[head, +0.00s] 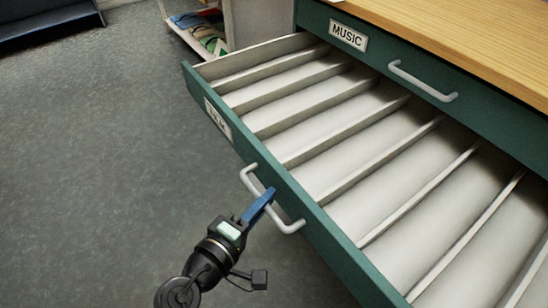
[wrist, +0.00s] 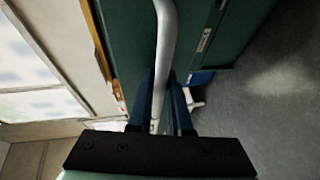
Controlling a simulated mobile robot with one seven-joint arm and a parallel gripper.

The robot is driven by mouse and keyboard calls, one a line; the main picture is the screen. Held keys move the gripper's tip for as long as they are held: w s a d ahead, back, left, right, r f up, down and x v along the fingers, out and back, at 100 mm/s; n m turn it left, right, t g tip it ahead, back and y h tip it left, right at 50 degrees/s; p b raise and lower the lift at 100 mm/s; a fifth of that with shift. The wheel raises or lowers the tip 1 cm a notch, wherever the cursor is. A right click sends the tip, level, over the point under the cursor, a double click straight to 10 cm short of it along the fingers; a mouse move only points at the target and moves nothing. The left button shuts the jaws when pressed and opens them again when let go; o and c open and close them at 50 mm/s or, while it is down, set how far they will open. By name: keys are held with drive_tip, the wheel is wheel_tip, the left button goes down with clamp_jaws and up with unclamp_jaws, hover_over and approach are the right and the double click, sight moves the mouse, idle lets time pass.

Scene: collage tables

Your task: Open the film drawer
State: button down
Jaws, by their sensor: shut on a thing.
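The film drawer (head: 315,228) is a green-fronted drawer pulled far out of the cabinet, with several pale dividers inside and no contents visible. Its label (head: 217,118) is seen at a steep angle and is hard to read. My gripper (head: 262,203) is shut on the drawer's white bar handle (head: 289,226). In the wrist view, the blue fingers of my gripper (wrist: 166,105) sit on both sides of the handle (wrist: 164,50), with the green drawer front (wrist: 125,35) behind.
Above it, the shut MUSIC drawer (head: 480,108) has its own white handle (head: 422,80) under a wooden top (head: 470,30). A low shelf (head: 190,38) with colourful items stands behind. A dark blue piece of furniture (head: 45,22) is at upper left. Grey floor (head: 90,150) is clear on the left.

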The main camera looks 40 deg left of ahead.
drive_tip(key=c, duration=0.8)
unclamp_jaws()
drive_tip(key=shift+c, duration=0.2)
drive_tip(key=s+r+p, duration=0.1)
drive_tip(key=s+r, duration=0.1)
drive_tip(key=s, duration=1)
drive_tip(key=shift+s+d+r+p, duration=0.2)
drive_tip(key=shift+s+d+p, duration=0.1)
drive_tip(key=shift+s+p, duration=0.1)
